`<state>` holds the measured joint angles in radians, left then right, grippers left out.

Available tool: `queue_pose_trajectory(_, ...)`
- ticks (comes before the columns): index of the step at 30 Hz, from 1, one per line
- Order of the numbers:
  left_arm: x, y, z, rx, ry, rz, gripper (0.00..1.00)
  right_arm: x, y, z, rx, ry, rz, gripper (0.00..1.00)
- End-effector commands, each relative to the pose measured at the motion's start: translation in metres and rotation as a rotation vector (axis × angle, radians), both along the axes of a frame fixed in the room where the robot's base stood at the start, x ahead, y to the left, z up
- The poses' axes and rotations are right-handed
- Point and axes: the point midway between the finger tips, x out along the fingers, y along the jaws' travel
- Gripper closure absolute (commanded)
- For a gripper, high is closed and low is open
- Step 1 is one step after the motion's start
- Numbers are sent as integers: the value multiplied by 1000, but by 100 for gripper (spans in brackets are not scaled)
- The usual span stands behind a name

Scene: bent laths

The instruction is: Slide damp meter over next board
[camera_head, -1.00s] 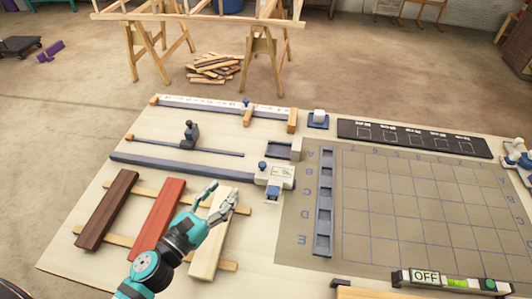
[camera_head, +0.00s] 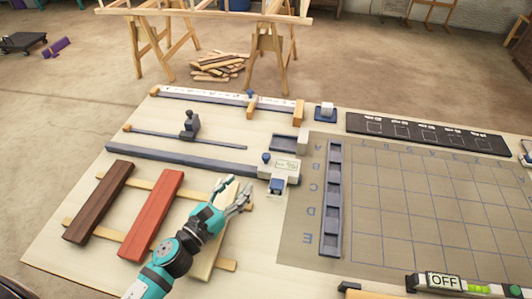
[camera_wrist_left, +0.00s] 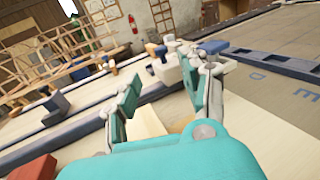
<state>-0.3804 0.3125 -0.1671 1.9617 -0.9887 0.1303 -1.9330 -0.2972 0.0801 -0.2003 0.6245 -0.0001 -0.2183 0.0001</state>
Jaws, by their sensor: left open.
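The damp meter appears to be the white block with a small display and blue knob (camera_head: 287,168), at the right end of a long dark rail (camera_head: 190,160). Below the rail, a dark brown board (camera_head: 98,203), a red board (camera_head: 151,215) and a pale board (camera_head: 205,262) lie across two wooden strips. My left gripper (camera_head: 236,189) is open and empty over the upper part of the pale board, left of and apart from the meter. In the left wrist view, the meter (camera_wrist_left: 168,70) shows beyond the spread fingers (camera_wrist_left: 165,92). The gripper hides part of the pale board. My right gripper is not seen.
A thinner rail with a dark slider (camera_head: 189,125) and a white ruler (camera_head: 205,97) lie behind. A slotted blue-grey tray (camera_head: 333,200) and a gridded mat (camera_head: 420,210) are on the right. A level-like bar marked OFF (camera_head: 445,282) lies at the front right.

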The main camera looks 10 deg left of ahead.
Motion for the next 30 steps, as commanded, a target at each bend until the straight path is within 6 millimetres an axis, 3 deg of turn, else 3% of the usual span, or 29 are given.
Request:
queue_pose_trajectory(9,68,-28,5,-1,-2,0,55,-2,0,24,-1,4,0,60)
queue_pose_trajectory(15,101,-42,3,-1,-1,0,55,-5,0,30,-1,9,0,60)
queue_pose_trajectory(21,119,-49,1,0,0,-1,55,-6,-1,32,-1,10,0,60)
queue_pose_trajectory(30,122,-50,0,1,0,-1,55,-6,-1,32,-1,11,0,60)
